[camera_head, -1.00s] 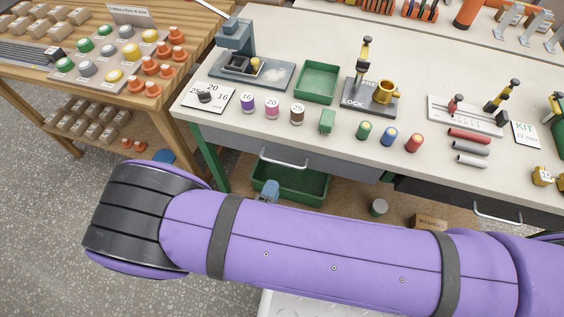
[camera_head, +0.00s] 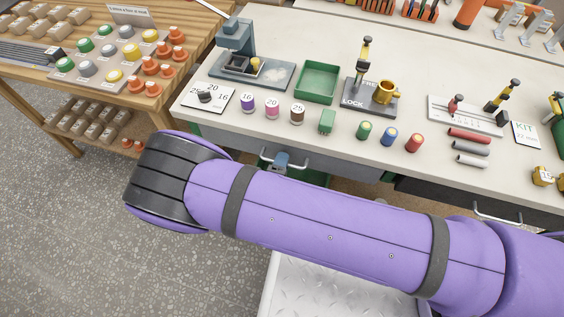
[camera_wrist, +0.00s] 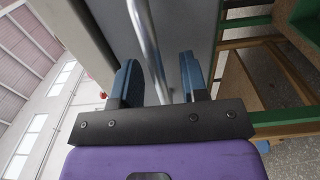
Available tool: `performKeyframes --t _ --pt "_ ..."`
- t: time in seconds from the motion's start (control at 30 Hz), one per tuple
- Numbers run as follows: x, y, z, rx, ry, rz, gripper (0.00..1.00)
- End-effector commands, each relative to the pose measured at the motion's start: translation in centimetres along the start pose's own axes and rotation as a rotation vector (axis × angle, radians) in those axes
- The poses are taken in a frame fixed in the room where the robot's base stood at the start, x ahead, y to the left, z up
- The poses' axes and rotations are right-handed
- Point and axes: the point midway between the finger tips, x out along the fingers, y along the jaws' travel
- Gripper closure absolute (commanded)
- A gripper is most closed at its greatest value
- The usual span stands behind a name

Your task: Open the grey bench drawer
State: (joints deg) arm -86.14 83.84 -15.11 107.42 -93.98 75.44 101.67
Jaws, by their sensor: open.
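The grey bench drawer (camera_head: 342,161) is under the front edge of the pale workbench, left of a dark drawer. Its metal bar handle (camera_head: 304,166) is partly hidden by my gripper (camera_head: 281,161). In the wrist view, my gripper (camera_wrist: 160,78) is open, its two blue fingers on either side of the handle bar (camera_wrist: 148,38). The bar runs lengthwise between them, apart from the right finger; I cannot tell whether it touches the left one. The grey drawer front (camera_wrist: 193,28) lies beyond the fingers and looks shut.
The workbench top (camera_head: 400,60) holds a green tray (camera_head: 317,82), a lock fixture, coloured cylinders and other small parts. A dark drawer with its own handle (camera_head: 495,214) is at the right. A wooden table (camera_head: 185,100) stands at the left. Grey floor is clear at lower left.

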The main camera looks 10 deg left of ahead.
Motion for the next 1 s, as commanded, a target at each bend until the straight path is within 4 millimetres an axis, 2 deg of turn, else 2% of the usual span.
performKeyframes --t 0.23,0.27,0.43,0.77,0.87,1.0 --pt "0.1 0.0 0.0 0.000 0.000 0.000 0.60" --pt "0.1 0.0 0.0 0.000 0.000 0.000 0.62" --pt "0.1 0.0 0.0 0.000 0.000 0.000 1.00" --pt "-0.5 0.0 -0.1 0.000 0.001 -0.001 1.00" --pt "-1.5 0.0 -0.1 0.001 0.002 -0.001 1.00" --pt "-3.9 -0.1 -0.1 0.001 0.003 -0.002 1.00"
